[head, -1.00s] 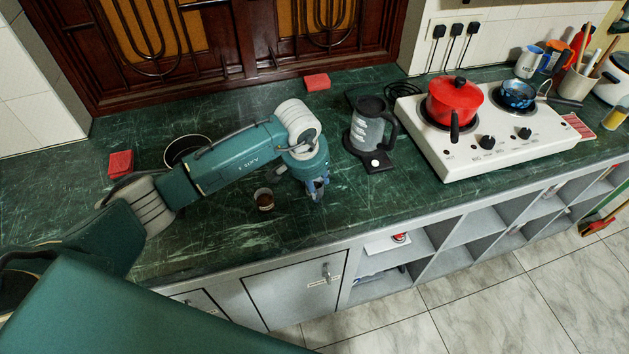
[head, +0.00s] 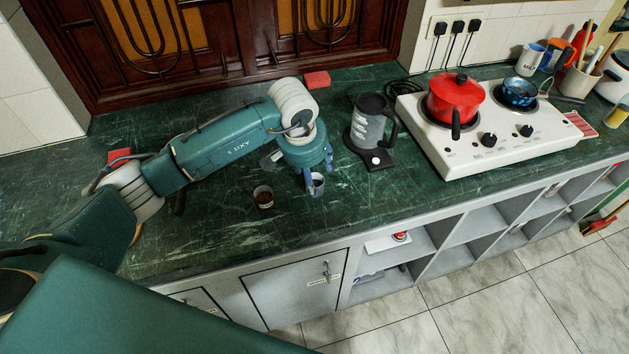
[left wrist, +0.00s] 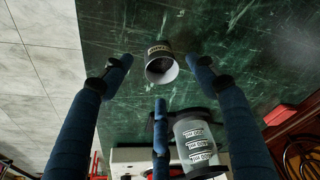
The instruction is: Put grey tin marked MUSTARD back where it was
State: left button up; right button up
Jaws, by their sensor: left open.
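A small grey open-topped tin (head: 317,184) stands upright on the green counter. It also shows in the left wrist view (left wrist: 160,66), with a pale label whose lettering I cannot read for sure. In the left wrist view the tin lies between the two side fingers, with a gap on each side. My right gripper is out of view.
A grey labelled jug (head: 368,128) stands on a dark base to the right. Beyond it is a white hob (head: 490,145) with a red pot (head: 453,100). A red block (head: 317,79) lies at the back. The front counter strip is clear.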

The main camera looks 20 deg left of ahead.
pick_arm(q)
jog(key=b+v, duration=0.1)
jog(key=v, duration=0.6)
jog(key=shift+s+r, duration=0.15)
jog(key=shift+r, duration=0.25)
dwell(1.7)
